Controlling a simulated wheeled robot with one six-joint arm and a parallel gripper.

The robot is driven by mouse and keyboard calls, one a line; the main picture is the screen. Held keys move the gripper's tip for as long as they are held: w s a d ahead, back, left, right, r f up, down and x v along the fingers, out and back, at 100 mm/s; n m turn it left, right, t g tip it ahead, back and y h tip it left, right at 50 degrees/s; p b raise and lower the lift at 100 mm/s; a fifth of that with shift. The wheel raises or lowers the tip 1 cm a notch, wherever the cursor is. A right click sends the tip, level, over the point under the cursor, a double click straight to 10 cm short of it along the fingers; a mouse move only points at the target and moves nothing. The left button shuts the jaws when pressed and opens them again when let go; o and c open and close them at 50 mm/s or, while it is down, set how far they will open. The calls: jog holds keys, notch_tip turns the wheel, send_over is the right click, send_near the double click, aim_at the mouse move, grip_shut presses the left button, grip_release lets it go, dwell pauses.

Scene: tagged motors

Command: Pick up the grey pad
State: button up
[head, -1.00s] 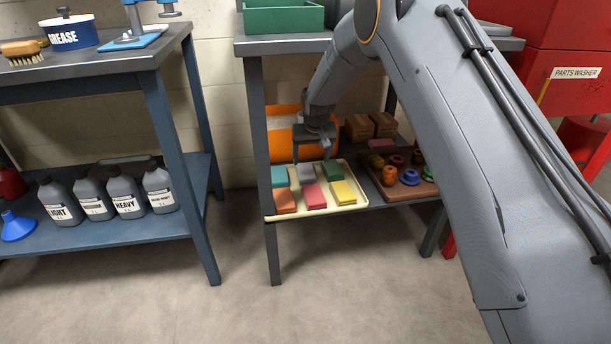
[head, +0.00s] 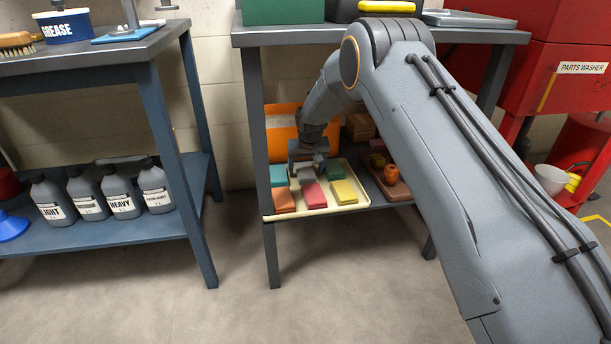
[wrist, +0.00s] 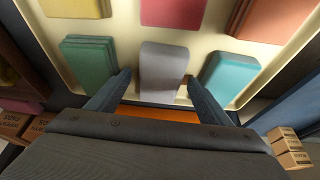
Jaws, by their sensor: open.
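The grey pad (wrist: 164,68) lies in the cream tray (wrist: 126,40), in the row between a green pad (wrist: 90,64) and a teal pad (wrist: 231,77). My gripper (wrist: 160,84) is open, with one finger on each side of the grey pad's near part. Nothing shows as gripped. In the head view my gripper (head: 308,170) is low over the back of the tray, and it hides most of the grey pad (head: 305,174).
The tray also holds an orange pad (head: 284,199), a red pad (head: 314,194) and a yellow pad (head: 344,191). An orange bin (head: 281,138) stands behind it. The bench top (head: 300,38) lies above this shelf. A board with coloured rings (head: 396,188) sits to the right.

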aim_at(306, 171)
jog(key=c, duration=1.1)
jog(key=shift+r, duration=0.1)
jog(key=shift+c, duration=0.2)
jog(key=shift+s+r+p, duration=0.2)
jog(key=shift+r+p, duration=0.2)
jog(key=shift+p, duration=0.05)
notch_tip(306, 171, up, 7)
jog(key=shift+f+p, duration=0.15)
jog(key=shift+p, duration=0.95)
jog(key=s+d+p, duration=0.2)
jog(key=s, duration=0.7)
jog(key=s+d+p, duration=0.2)
jog(key=s+d, duration=0.1)
jog(key=s, duration=0.7)
jog(key=shift+d+f, duration=0.25)
jog(key=shift+f, duration=0.05)
